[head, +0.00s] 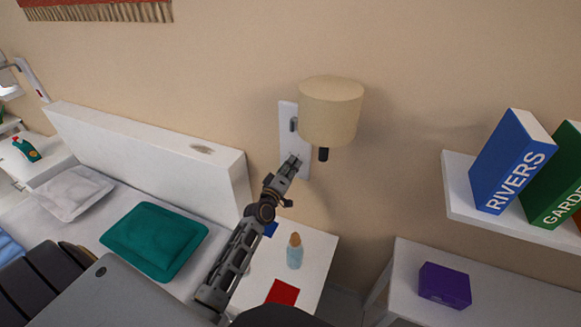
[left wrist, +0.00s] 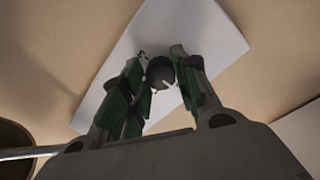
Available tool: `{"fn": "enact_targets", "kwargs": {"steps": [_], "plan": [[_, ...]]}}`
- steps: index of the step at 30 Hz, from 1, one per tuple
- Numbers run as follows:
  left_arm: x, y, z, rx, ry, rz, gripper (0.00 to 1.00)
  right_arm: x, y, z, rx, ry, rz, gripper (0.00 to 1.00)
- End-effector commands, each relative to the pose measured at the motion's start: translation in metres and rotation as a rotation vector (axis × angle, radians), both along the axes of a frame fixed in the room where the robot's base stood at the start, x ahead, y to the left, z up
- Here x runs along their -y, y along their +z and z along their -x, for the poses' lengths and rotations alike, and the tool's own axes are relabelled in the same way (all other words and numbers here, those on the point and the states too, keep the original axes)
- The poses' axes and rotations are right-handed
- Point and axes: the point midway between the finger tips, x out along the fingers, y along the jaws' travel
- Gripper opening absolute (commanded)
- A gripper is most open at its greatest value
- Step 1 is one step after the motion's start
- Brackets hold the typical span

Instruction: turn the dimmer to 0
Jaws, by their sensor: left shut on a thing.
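The dimmer knob (left wrist: 160,72) is a dark round knob with a light mark, on a white wall plate (left wrist: 205,28) in the left wrist view. In the head view the wall plate (head: 288,115) is below and behind a beige lampshade (head: 331,108), and the knob is hidden by my gripper. My left gripper (head: 294,163) is at the lower part of the plate. In the left wrist view its fingers (left wrist: 160,75) are on both sides of the knob, shut on it. My right gripper is not in view.
A white nightstand (head: 318,252) below holds a bottle (head: 295,252) and a red item (head: 283,292). A bed headboard (head: 150,140) stands to the left. A shelf (head: 458,190) with books and a table with a purple box (head: 445,285) are at the right.

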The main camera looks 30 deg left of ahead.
Motion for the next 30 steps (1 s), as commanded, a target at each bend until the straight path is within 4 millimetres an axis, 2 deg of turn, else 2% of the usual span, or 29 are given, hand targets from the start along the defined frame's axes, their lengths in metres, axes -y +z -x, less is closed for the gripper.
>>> {"fn": "enact_targets", "kwargs": {"steps": [10,11,15,22,25,30], "plan": [[-0.001,0.001,0.000,0.001,0.001,0.005,0.06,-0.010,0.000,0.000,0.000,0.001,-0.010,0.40],[-0.001,0.001,0.000,0.001,0.001,0.004,0.34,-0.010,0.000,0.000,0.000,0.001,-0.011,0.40],[-0.001,0.000,0.000,0.001,0.001,0.004,0.52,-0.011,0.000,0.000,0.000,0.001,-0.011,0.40],[0.000,0.000,0.000,0.001,0.001,0.003,0.52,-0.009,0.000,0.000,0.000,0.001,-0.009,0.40],[0.000,0.000,0.000,0.000,0.000,0.003,0.52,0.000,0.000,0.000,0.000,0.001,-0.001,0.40],[0.000,0.000,0.003,0.000,0.000,0.003,0.52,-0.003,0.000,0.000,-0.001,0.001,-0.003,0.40]]}}
